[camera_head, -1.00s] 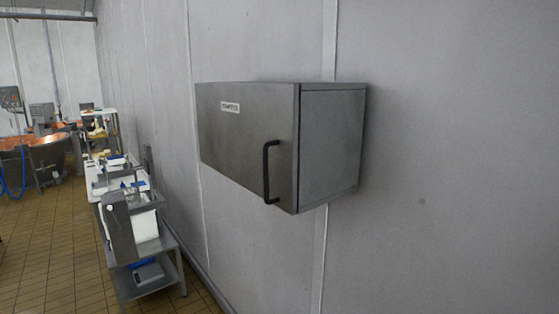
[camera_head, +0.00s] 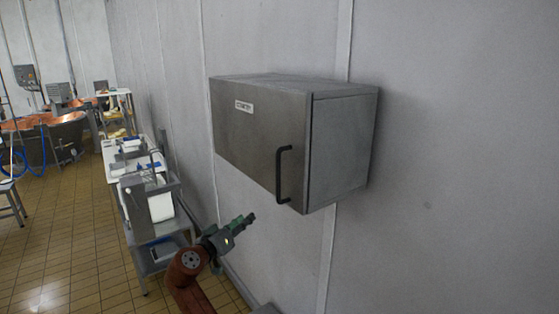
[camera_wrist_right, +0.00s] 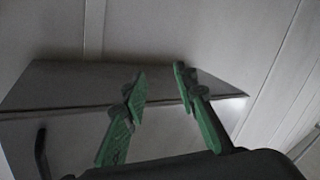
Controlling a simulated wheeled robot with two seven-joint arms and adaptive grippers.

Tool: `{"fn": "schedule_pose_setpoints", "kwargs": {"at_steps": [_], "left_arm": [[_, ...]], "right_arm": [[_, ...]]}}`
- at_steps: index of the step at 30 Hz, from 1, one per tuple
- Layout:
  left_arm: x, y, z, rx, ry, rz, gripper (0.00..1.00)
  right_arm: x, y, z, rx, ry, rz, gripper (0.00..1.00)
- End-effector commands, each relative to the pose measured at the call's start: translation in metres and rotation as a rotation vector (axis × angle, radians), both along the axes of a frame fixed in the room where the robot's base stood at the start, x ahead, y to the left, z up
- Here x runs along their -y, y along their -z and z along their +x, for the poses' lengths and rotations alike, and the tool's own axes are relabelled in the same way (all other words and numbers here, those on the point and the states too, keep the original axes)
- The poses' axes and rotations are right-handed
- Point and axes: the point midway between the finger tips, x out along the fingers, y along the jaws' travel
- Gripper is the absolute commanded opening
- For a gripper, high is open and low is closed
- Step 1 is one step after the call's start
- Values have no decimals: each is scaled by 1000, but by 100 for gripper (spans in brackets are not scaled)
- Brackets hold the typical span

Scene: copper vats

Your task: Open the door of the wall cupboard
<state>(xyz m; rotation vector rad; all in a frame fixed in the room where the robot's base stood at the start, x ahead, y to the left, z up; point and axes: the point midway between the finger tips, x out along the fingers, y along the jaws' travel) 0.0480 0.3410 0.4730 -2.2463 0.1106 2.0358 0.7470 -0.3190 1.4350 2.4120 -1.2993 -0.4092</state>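The grey wall cupboard (camera_head: 342,150) hangs on the wall, with its door (camera_head: 250,140) shut. The door has a small white label and a dark upright bar handle (camera_head: 283,174) near its right edge. My right gripper (camera_head: 249,219) is below the cupboard and left of the handle, apart from both. In the right wrist view its green fingers (camera_wrist_right: 159,72) are spread with nothing between them. The cupboard (camera_wrist_right: 70,82) shows behind them there, and the dark handle (camera_wrist_right: 41,152) is at lower left. My left gripper is in neither view.
A bench (camera_head: 160,262) with white and grey equipment stands along the wall at left, below the cupboard's level. Copper vats (camera_head: 62,135) are farther back. The tiled floor (camera_head: 75,250) at left is open, and the wall right of the cupboard is bare.

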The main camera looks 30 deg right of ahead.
Motion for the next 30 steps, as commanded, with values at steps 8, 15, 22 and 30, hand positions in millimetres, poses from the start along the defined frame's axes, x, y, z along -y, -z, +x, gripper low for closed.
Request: {"fn": "schedule_pose_setpoints", "kwargs": {"at_steps": [8,15,22,30], "left_arm": [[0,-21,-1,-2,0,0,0],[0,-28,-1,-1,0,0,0],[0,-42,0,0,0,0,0],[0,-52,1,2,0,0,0]], "right_arm": [[-13,-194,-116,380,245,91,27],[-7,-223,-146,463,307,123,27],[27,-224,-136,462,307,121,27],[56,-223,-127,461,303,120,27]]}}
